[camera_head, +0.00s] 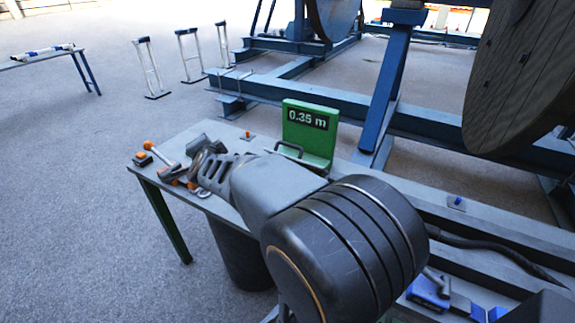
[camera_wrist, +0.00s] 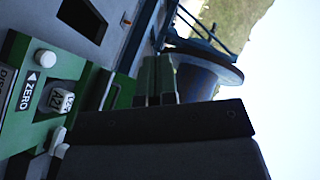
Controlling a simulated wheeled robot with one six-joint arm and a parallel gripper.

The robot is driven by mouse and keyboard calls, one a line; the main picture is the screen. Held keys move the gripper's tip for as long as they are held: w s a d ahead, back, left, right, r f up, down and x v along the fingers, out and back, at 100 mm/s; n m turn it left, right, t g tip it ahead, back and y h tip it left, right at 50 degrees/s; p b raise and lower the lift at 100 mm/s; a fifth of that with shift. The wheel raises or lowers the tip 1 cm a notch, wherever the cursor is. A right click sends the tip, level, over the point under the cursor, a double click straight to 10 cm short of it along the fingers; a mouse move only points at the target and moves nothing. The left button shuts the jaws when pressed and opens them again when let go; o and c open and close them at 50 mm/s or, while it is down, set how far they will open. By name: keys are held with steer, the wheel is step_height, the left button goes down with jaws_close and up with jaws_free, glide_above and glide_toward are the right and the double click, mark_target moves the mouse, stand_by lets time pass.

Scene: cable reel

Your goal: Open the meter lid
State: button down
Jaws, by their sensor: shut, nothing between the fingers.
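The green meter (camera_head: 307,130) stands on the table right of my wrist in the head view. Its upright panel reads "0.35 m", and a dark bar handle (camera_head: 289,149) sits at its lower front. I cannot tell for certain how its lid stands. In the wrist view, turned on its side, a green panel (camera_wrist: 15,75) marked "ZERO" fills the left, with a white knob (camera_wrist: 45,58) and a small block of characters (camera_wrist: 62,98). My gripper (camera_wrist: 157,82) is shut and empty, with the panel to its left in that view. In the head view its fingertips are unclear.
The grey table (camera_head: 178,135) holds orange-tipped tools (camera_head: 152,149) at its left end. Blue frame beams (camera_head: 330,105) and a large wooden reel (camera_head: 520,80) stand behind and right. Blue items (camera_head: 428,292) lie at lower right. Floor left of the table is open.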

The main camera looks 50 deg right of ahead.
steer(key=s+d+f+m+g+h+b, duration=0.1)
steer(key=d+f+m+g+h+b, duration=0.2)
steer(key=d+f+m+h, duration=0.4)
steer(key=m+g+h+b, duration=0.2)
steer(key=m+g, duration=0.4)
steer(key=m, duration=0.2)
glide_toward(290, 146)
steer(key=b+x, duration=0.1)
steer(key=x, duration=0.5)
steer(key=shift+w+a+f, duration=0.1)
steer(key=shift+x, duration=0.8)
